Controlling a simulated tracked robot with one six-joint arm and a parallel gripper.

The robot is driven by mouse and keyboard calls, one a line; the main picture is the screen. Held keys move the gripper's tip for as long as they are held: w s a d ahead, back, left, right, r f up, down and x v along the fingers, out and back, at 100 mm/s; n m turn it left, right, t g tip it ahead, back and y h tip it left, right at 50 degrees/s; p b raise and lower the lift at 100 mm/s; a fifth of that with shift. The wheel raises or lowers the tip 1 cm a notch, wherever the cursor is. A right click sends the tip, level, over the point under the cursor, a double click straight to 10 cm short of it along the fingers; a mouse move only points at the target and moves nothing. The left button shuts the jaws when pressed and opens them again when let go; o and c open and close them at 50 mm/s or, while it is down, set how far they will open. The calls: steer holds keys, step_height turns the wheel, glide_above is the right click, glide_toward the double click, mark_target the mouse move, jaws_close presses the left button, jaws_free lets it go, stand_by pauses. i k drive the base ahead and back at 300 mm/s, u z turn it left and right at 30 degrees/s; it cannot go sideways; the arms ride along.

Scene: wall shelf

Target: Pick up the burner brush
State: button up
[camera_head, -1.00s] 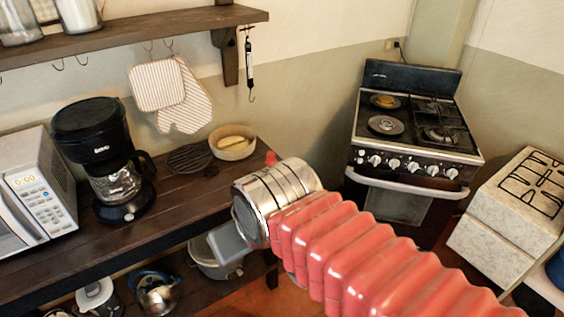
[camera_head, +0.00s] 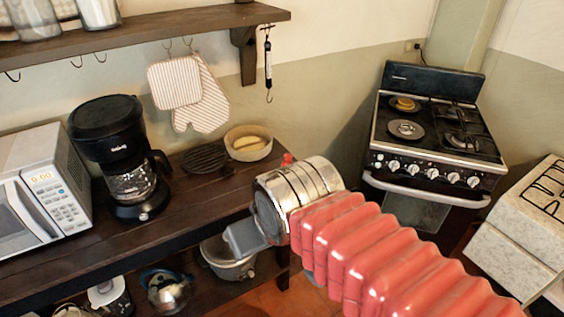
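I cannot make out a burner brush for certain in the camera_head view. A small yellow-orange thing (camera_head: 404,103) sits on the back left burner of the black stove (camera_head: 398,172); it is too small to identify. A small red tip (camera_head: 287,159) shows just behind my arm's metal cuff, with the rest of it hidden. My gripper (camera_head: 245,238) shows only as a grey part in front of the dark wooden counter (camera_head: 205,205), left of the stove. Its fingers cannot be told apart, nor whether it holds anything.
The counter carries a microwave (camera_head: 42,195), a black coffee maker (camera_head: 120,165), a round trivet (camera_head: 205,158) and a bowl (camera_head: 248,143). Pots stand on the lower shelf. A slim hanging tool (camera_head: 268,60) and mitts (camera_head: 203,98) hang above. A marble-patterned block (camera_head: 510,260) stands at right.

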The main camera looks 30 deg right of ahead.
mark_target(287, 157)
steer(key=i, duration=0.9)
steer(key=z, duration=0.05)
